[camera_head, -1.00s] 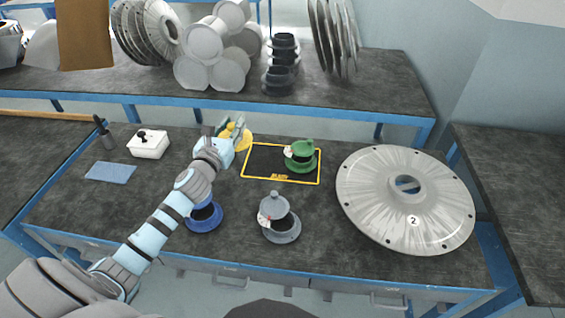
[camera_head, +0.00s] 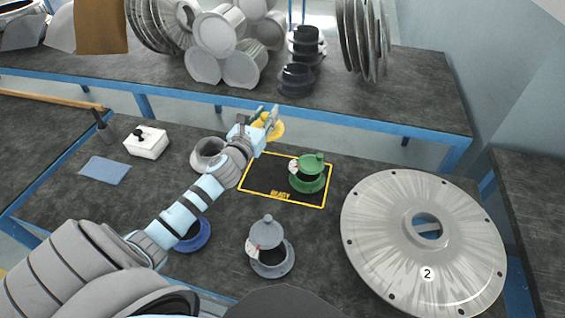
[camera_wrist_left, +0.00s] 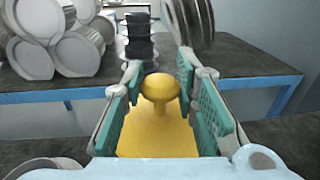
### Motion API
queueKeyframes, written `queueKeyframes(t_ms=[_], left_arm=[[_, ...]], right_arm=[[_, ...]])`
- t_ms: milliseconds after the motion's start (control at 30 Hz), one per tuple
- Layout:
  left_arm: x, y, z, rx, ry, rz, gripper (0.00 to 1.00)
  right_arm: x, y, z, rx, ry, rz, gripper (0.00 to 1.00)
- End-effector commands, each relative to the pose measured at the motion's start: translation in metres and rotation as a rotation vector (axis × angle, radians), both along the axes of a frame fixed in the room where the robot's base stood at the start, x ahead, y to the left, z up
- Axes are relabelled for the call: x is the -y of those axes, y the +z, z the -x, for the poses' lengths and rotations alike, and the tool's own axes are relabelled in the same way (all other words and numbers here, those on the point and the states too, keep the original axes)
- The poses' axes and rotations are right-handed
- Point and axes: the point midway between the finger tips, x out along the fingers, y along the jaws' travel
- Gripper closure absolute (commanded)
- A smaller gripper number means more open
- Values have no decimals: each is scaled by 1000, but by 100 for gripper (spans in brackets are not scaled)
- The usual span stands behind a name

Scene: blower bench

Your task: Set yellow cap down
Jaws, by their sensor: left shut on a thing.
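The yellow cap (camera_head: 277,130) is in my left gripper (camera_head: 268,113), beyond the far edge of the READY mat in the head view. In the left wrist view, the cap's round knob (camera_wrist_left: 160,88) sits between the two green-padded fingers of the left gripper (camera_wrist_left: 160,80). Its wide yellow plate (camera_wrist_left: 157,138) shows below the knob. Both fingers are shut on the knob. Whether the cap touches the bench is hard to tell. A grey open-mouthed collar (camera_head: 207,154) stands left of the gripper, partly behind my arm. My right gripper is not seen.
The yellow-edged READY mat (camera_head: 262,172) bears a green capped part (camera_head: 308,174). A grey capped part (camera_head: 270,258) and a blue part (camera_head: 195,236) stand nearer. A big grey disc (camera_head: 400,245) fills the right. A white box (camera_head: 147,146) and blue cloth (camera_head: 105,170) lie left.

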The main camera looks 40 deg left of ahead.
Motion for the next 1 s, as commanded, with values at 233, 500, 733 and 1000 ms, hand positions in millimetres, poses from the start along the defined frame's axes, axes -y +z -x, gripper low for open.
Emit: queueKeyframes(t_ms=[233, 500, 733, 1000], left_arm=[[0, -113, 1, -2, 0, 0, 100], [0, -149, 1, -1, 0, 0, 100], [0, -175, 2, -1, -1, 1, 100], [0, -176, 2, -1, 0, 0, 100]], right_arm=[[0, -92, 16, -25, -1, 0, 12], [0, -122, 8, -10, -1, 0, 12], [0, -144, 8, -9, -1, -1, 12], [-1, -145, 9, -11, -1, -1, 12]])
